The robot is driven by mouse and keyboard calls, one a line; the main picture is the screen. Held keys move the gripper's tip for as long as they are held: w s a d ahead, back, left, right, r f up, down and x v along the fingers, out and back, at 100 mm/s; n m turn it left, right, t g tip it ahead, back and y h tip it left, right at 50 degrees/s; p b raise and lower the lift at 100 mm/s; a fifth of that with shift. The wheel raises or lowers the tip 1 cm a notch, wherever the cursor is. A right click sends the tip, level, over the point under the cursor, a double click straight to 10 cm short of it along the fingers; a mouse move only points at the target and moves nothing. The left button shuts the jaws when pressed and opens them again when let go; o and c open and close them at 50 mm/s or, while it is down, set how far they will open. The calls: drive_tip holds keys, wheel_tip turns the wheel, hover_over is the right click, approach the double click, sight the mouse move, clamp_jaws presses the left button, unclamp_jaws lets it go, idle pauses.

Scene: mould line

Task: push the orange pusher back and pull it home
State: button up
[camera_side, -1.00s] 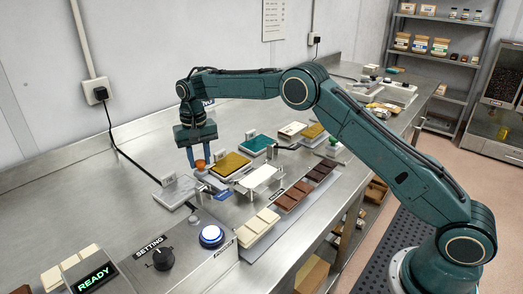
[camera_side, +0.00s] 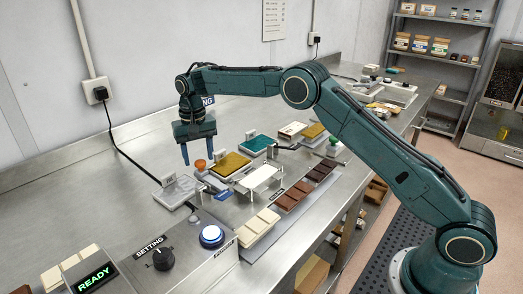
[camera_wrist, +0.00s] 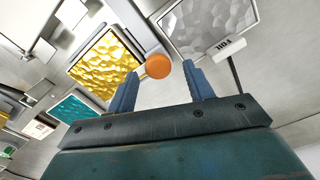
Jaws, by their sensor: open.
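The orange pusher (camera_side: 200,164) has a round knob and stands beside the yellow textured pad. In the wrist view the orange knob (camera_wrist: 158,66) shows just past my fingertips, between them in the picture. My gripper (camera_side: 198,163) is open, with blue fingers pointing down. In the side view its right finger is behind or close to the knob, and I cannot tell whether it touches. In the wrist view the fingers (camera_wrist: 160,78) are wide apart with nothing between them.
A yellow pad (camera_side: 231,164) and a teal pad (camera_side: 257,145) lie in a row to the right. A grey textured plate (camera_side: 177,191) lies at the left front. Cream bars (camera_side: 258,226) and brown bars (camera_side: 293,196) lie in front. A control box with a lit button (camera_side: 211,236) stands nearer.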

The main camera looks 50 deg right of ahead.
sight(199, 161)
wheel_tip(199, 161, up, 13)
drive_tip(key=shift+f, duration=0.2)
idle(0.6)
drive_tip(key=shift+r, duration=0.15)
idle(0.3)
